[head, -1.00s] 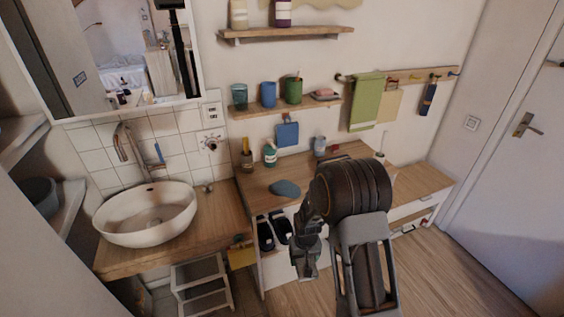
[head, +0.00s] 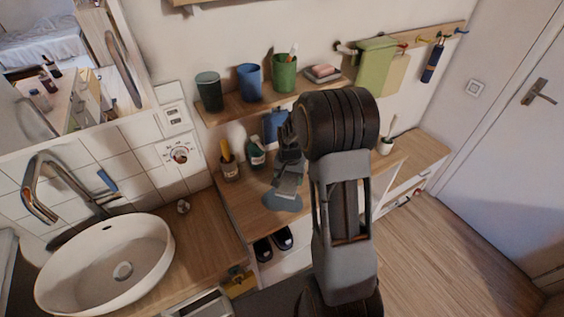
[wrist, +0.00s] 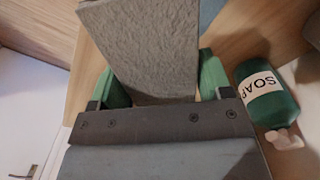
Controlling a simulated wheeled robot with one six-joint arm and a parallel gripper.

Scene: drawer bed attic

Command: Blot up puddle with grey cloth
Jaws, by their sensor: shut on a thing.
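The puddle (head: 283,202) is a blue-grey patch on the wooden counter, partly hidden behind my gripper and the cloth. A blue-grey strip of it also shows behind the cloth in the wrist view (wrist: 209,12). My gripper (wrist: 158,88) is shut on the grey cloth (wrist: 146,45), which sticks out as a rough, stiff-looking grey piece between the green finger pads. In the head view my gripper (head: 289,168) points down over the puddle, with the cloth (head: 288,187) at its lower end. I cannot tell whether the cloth touches the puddle.
A green soap bottle (wrist: 268,93) stands close beside my gripper; the head view shows it too (head: 256,153). A holder with a brush (head: 229,165) is left of it. Above is a shelf (head: 225,108) with several cups. The sink (head: 105,262) is left.

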